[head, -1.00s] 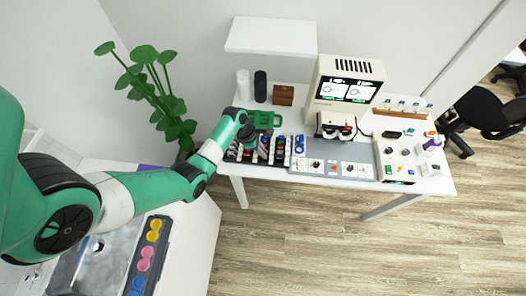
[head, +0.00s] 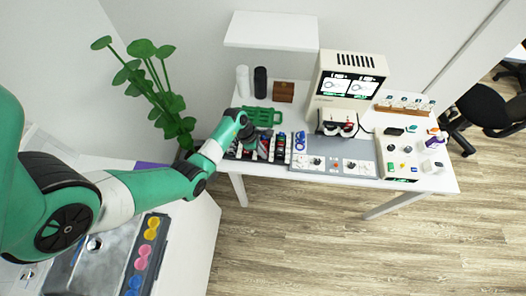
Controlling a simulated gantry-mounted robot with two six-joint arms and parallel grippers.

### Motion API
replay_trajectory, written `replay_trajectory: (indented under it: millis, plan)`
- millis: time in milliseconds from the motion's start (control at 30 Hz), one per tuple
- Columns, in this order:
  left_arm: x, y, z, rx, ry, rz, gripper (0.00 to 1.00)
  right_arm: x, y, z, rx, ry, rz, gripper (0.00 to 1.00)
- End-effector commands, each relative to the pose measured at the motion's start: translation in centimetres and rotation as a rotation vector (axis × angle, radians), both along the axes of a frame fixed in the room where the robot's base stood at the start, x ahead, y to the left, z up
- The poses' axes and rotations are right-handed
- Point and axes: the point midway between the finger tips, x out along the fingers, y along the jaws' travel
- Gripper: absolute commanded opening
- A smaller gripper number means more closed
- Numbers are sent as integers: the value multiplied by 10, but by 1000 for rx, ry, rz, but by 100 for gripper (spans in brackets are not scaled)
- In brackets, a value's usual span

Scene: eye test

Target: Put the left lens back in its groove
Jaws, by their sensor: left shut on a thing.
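The lens rack (head: 286,158) is a dark tray with several small red, green, blue and pale pieces in rows, at the left front of the white table. My left gripper (head: 262,147) is over the rack, pointing down among the pieces. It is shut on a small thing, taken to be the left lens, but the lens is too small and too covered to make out. The groove cannot be told apart from the others at this size. My right gripper is not in view.
A green tray (head: 263,116) lies behind the rack. The cream eye-test machine (head: 345,88) stands at the back, with a grey control panel (head: 335,165) in front and a cream button box (head: 409,160) at right. Two cylinders and a brown box (head: 283,92) stand back left.

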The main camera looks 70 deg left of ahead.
Motion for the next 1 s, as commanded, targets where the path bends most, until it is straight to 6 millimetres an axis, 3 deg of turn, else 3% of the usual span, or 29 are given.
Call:
replay_trajectory:
  millis: [267,300,500,767,867,1000]
  plan:
    - [0,0,-1,1,0,0,0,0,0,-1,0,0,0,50]
    - [0,0,-1,1,0,0,11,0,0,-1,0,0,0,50]
    - [0,0,-1,1,0,0,45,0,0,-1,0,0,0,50]
    - [0,1,0,2,-1,1,45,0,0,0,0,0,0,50]
    - [-3,3,10,3,-3,3,45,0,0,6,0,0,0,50]
    - [-12,7,38,3,-3,3,45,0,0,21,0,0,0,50]
